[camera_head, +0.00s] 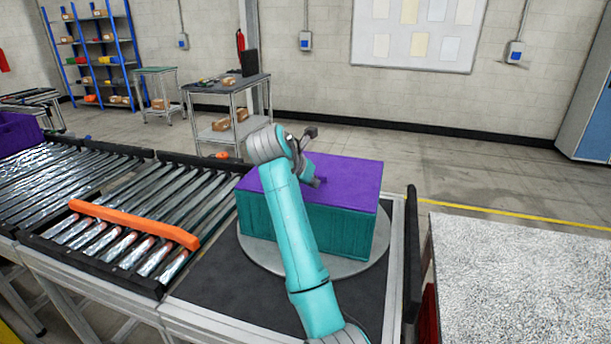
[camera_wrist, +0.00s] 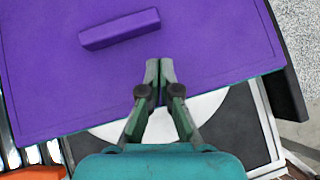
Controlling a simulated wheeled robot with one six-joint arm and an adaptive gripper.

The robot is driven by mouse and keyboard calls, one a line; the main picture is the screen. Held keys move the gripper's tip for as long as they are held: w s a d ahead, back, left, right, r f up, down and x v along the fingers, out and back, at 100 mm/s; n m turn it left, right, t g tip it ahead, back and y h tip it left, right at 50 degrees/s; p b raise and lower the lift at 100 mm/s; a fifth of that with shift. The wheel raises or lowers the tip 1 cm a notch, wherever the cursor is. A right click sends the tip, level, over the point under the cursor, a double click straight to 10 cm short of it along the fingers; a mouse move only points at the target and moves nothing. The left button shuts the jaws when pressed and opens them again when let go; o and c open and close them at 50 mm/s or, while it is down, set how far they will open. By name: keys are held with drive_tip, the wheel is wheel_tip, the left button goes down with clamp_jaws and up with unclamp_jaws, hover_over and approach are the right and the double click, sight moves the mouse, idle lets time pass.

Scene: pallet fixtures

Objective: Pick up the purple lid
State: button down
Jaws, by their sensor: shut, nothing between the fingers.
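The purple lid (camera_head: 343,178) lies flat on top of a teal crate (camera_head: 335,228) on a round grey turntable. In the wrist view the lid (camera_wrist: 200,50) fills the upper part of the picture, with a raised purple bar handle (camera_wrist: 120,29) on it. My gripper (camera_wrist: 160,66) is shut and empty, its fingertips showing over the lid near its edge, below and right of the handle. In the head view my gripper (camera_head: 316,182) is over the lid, partly hidden by my arm. I cannot tell how high it is.
A roller conveyor (camera_head: 180,190) with an orange bar (camera_head: 135,223) lies left of the turntable (camera_head: 377,258). A purple bin (camera_head: 18,132) stands at the far left. A speckled surface (camera_head: 520,285) lies to the right, beyond a black post (camera_head: 412,260). Open floor lies behind.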

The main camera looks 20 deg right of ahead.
sight(325, 180)
drive_tip(key=w+d, duration=0.2)
drive_tip(key=d, duration=0.1)
drive_tip(key=shift+w+f, duration=0.25)
drive_tip(key=shift+f, duration=0.05)
drive_tip(key=shift+w+d, duration=0.15)
drive_tip(key=shift+d, duration=0.1)
drive_tip(key=w+d, duration=0.1)
drive_tip(key=d, duration=0.1)
drive_tip(key=w+d, duration=0.2)
drive_tip(key=shift+w+d+f, duration=0.1)
drive_tip(key=shift+w, duration=0.05)
